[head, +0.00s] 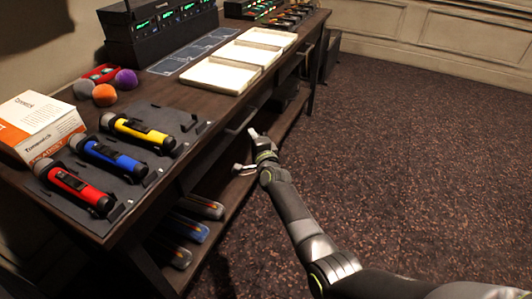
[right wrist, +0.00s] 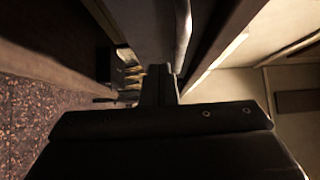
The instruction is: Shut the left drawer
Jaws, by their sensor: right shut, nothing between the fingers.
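The left drawer (head: 214,149) is under the front edge of the dark wooden desk in the head view. Its face is dark and seen at a steep angle, so I cannot tell how far it stands out. A pale bar handle (head: 243,119) shows on the desk front, and a pale bar (right wrist: 183,35) runs close past my fingers in the right wrist view. My right gripper (head: 253,134) is shut and empty, close to the drawer front. Its fingers also show in the right wrist view (right wrist: 158,82); I cannot tell whether they touch the drawer. My left gripper is out of view.
White trays (head: 219,75) and a headset box (head: 37,127) are also on top. A lower shelf (head: 232,192) holds several small items. The carpet (head: 400,140) to the right is clear.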

